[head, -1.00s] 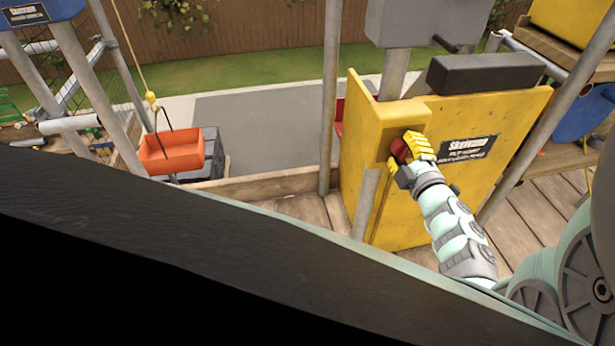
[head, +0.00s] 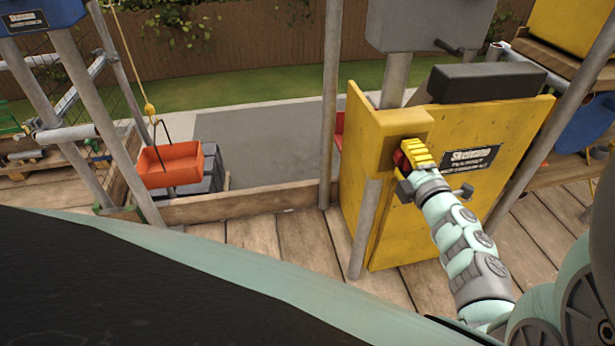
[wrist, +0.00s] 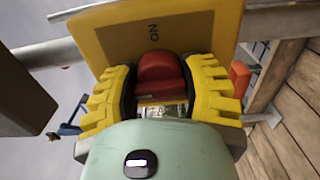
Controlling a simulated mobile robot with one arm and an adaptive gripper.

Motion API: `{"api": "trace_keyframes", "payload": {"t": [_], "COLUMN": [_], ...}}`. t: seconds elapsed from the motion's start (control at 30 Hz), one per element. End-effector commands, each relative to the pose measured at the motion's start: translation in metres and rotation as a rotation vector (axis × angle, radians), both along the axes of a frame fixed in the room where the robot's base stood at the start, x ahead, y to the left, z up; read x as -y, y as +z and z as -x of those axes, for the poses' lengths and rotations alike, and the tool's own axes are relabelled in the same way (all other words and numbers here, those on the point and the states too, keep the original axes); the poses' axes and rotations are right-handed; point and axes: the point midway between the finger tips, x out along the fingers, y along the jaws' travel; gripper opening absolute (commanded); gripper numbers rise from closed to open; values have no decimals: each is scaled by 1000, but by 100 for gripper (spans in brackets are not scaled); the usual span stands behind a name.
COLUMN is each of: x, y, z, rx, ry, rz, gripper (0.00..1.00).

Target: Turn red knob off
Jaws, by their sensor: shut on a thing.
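The red knob (wrist: 161,75) sits on the yellow panel (head: 370,115) and shows between my fingers in the wrist view. Above it in that view is the label "ON" (wrist: 153,34), which appears upside down. My gripper (wrist: 160,92) is shut on the knob, with a yellow finger on each side. In the head view my gripper (head: 411,156) is at the panel's upper left part, and only a bit of the red knob (head: 400,158) shows beside the fingers.
A black sign (head: 470,157) is on the panel. A grey box with a small crank (head: 430,25) is above it. Grey poles (head: 329,100) stand around. An orange bucket (head: 170,165) hangs from a rope at left. Wooden planks (head: 300,240) form the floor.

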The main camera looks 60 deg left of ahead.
Motion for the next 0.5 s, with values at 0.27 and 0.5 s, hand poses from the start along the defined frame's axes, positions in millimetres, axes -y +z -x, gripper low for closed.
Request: {"api": "trace_keyframes", "payload": {"t": [0.27,0.5], "x": [0,0], "y": [1,0], "z": [0,0], "rx": [2,0], "ry": [1,0], "rz": [-1,-1], "gripper": [63,78]}}
